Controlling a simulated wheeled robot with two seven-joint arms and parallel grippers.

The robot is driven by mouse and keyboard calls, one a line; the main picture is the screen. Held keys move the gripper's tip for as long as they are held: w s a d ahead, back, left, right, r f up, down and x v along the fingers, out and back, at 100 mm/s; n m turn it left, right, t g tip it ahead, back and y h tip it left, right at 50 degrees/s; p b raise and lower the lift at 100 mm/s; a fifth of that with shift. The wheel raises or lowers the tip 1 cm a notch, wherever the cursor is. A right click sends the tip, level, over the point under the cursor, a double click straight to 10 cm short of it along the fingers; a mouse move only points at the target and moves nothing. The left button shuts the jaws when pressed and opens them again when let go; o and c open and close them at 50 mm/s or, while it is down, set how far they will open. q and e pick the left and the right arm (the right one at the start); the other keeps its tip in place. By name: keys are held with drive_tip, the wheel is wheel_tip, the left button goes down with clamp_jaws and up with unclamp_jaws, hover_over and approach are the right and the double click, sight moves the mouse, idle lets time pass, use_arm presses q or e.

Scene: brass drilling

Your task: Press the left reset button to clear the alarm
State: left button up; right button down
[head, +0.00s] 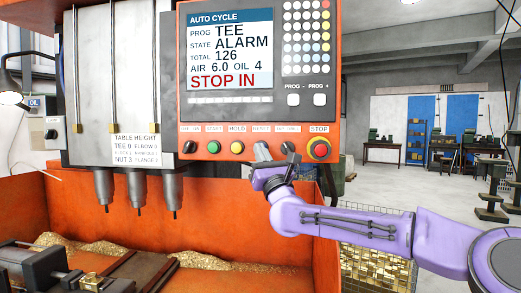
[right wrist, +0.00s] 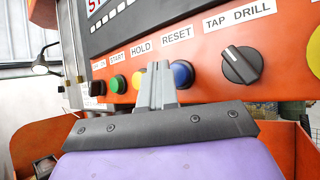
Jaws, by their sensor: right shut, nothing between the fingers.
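The blue reset button (right wrist: 184,74) sits under the RESET label on the orange panel in the right wrist view, partly behind my fingers. My right gripper (right wrist: 156,82) is shut and empty, with its fingers overlapping the left part of the button and pointing at the panel. I cannot tell whether the tips touch it. In the head view the right gripper (head: 262,150) comes up from the lower right and hides the button below the RESET label. The control screen (head: 230,48) reads ALARM and STOP IN. My left gripper is not in view.
The yellow HOLD button (head: 237,147) and green START button (head: 213,147) are left of my fingers. The black TAP DRILL knob (right wrist: 241,65) and red STOP button (head: 319,149) are to the right. Three drill spindles (head: 136,190) hang at the left above brass chips.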

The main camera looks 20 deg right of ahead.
drive_tip(key=shift+w, duration=0.1)
idle(0.4)
drive_tip(key=shift+w+d, duration=0.2)
drive_tip(key=shift+w, duration=0.15)
drive_tip(key=shift+w+d+p, duration=0.2)
drive_tip(key=shift+w+p, duration=0.15)
drive_tip(key=shift+p, duration=0.05)
idle(0.6)
idle(0.3)
drive_tip(key=shift+s+a+b, duration=0.4)
drive_tip(key=shift+s+b, duration=0.3)
drive_tip(key=shift+s, duration=0.05)
